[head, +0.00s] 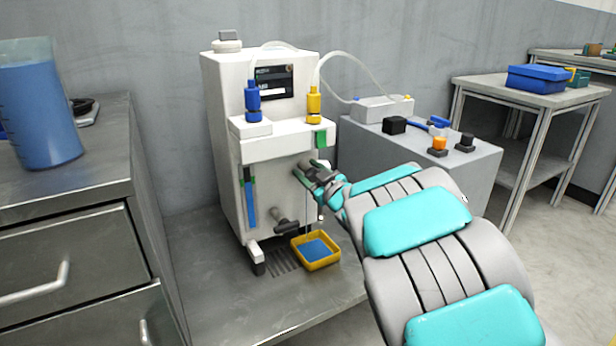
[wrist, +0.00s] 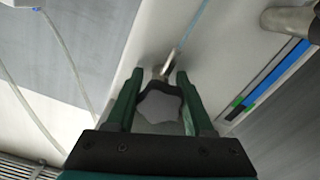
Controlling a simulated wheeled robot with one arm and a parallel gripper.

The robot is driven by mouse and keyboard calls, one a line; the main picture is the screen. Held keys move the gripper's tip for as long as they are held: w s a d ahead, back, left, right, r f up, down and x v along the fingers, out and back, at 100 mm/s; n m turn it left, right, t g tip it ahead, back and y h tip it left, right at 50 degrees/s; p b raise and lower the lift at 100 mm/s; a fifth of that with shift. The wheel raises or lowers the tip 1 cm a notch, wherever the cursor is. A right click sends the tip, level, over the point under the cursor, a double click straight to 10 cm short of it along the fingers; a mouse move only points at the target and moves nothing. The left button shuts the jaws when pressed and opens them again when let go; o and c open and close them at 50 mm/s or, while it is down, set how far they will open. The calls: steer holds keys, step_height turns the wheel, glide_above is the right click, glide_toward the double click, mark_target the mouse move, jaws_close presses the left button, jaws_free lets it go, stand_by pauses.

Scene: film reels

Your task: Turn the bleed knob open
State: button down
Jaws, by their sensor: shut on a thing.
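A white machine (head: 222,130) stands on the metal bench in the head view. My gripper (head: 308,174) reaches its front face from the right. In the wrist view, my gripper's two green fingers (wrist: 156,92) lie on either side of a grey, star-shaped knob (wrist: 160,106), which I take to be the bleed knob. The gripper is shut on it. A small metal stem and a pale lever-like piece show just beyond the knob. In the head view my gripper mostly hides the knob, and I cannot tell how far it is turned.
A yellow tray (head: 333,262) with blue liquid sits below the machine's front. A dark handle (head: 288,226) sticks out low on the machine. A blue sight strip (head: 249,204) runs up its front. A grey cabinet (head: 365,150) with knobs stands right; a blue beaker (head: 45,120) stands left.

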steer(key=n+b, duration=0.2)
steer(key=n, duration=0.3)
steer(key=shift+n+b, duration=0.3)
stand_by(0.4)
steer(key=shift+c, duration=1.4)
jaws_free()
steer(key=v, duration=0.7)
steer(key=shift+s+d+p, duration=0.25)
steer(key=shift+s+p, duration=0.1)
steer(key=shift+p, duration=0.05)
